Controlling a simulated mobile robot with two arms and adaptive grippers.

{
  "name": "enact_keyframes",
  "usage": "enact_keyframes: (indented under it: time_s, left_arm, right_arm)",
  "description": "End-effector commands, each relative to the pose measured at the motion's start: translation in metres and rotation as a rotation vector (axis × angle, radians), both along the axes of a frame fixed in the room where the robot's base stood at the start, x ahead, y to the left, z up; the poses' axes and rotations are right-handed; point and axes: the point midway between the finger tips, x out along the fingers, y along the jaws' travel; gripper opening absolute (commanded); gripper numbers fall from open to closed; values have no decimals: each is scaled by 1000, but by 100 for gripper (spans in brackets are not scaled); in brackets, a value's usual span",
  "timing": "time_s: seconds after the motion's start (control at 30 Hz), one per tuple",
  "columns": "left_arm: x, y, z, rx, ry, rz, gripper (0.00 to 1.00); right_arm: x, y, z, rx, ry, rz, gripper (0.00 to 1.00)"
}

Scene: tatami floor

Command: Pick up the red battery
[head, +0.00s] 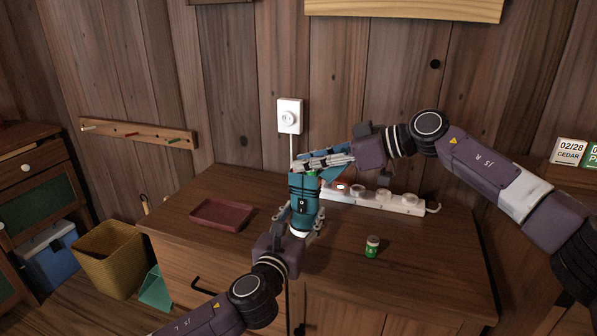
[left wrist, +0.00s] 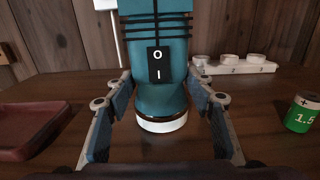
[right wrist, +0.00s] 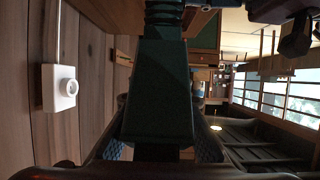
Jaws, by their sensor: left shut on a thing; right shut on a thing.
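I cannot make out a red battery in any view. A green-and-white battery marked 1.5 (head: 372,247) stands upright on the cabinet top, and it also shows in the left wrist view (left wrist: 302,114). My left gripper (head: 303,220) is shut around the lower body of a teal device (left wrist: 158,95) with an O/I switch and a white base ring. My right gripper (head: 303,164) is shut on the device's upper part, which fills the middle of the right wrist view (right wrist: 160,90). The right fingers partly hide the device's top.
A white strip with round sockets (head: 395,204) lies behind, with a red spot (head: 342,187) at its left end. A dark red tray (head: 222,228) lies at left. The cabinet top's right front is clear.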

Motion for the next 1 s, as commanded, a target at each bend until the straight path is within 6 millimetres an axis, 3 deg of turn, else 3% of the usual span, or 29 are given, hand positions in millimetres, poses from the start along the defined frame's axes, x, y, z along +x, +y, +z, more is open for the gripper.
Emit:
enact_keyframes:
  time_s: [0.27, 0.7, 1.0]
  left_arm:
    - [0, 0, -1, 0, 1, 0, 13]
    - [0, 0, -1, 0, 1, 0, 13]
    - [0, 0, -1, 0, 1, 0, 13]
  right_arm:
    - [0, 0, 12, 2, -4, 0, 0]
    - [0, 1, 90, 1, -2, 1, 0]
    - [0, 0, 101, 1, 0, 1, 0]
